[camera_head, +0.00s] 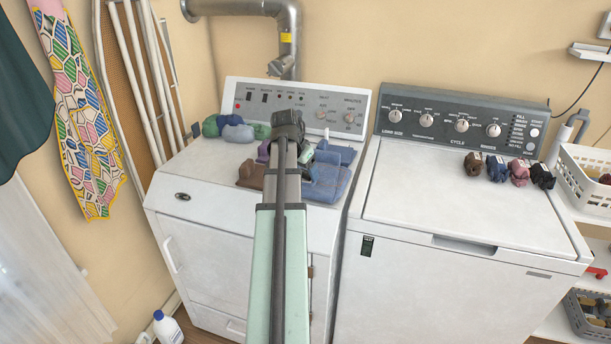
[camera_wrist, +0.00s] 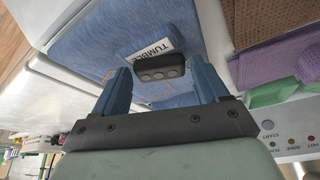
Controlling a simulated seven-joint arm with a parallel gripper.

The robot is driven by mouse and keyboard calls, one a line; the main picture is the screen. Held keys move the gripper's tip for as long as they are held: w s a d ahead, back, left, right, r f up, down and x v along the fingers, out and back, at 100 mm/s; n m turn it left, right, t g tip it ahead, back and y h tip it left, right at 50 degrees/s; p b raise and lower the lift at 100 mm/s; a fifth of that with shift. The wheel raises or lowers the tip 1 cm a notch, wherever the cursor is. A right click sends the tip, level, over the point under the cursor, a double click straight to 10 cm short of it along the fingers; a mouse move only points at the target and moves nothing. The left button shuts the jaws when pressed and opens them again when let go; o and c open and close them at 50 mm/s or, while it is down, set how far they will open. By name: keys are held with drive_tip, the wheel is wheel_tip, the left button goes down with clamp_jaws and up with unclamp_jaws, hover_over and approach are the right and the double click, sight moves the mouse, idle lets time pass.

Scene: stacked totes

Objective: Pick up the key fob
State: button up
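My gripper (camera_wrist: 162,74) is open, with one blue finger on each side of the fob in that view. Small gaps show between fob and fingers, and I cannot tell how far above the cloth the fingertips are. In the head view the blue cloth (camera_head: 325,187) lies on the left machine. My arm covers part of this area, and I cannot make out the fob there.
Brown and purple folded cloths (camera_wrist: 297,62) lie close beside the blue one. Rolled green and grey-blue cloths (camera_head: 238,132) sit near the left machine's control panel (camera_head: 300,105). Several small bundles (camera_head: 496,168) stand on the right machine (camera_head: 440,205), whose front top is clear.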

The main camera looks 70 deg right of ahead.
drive_tip(key=c, duration=0.7)
drive_tip(key=shift+c, duration=0.2)
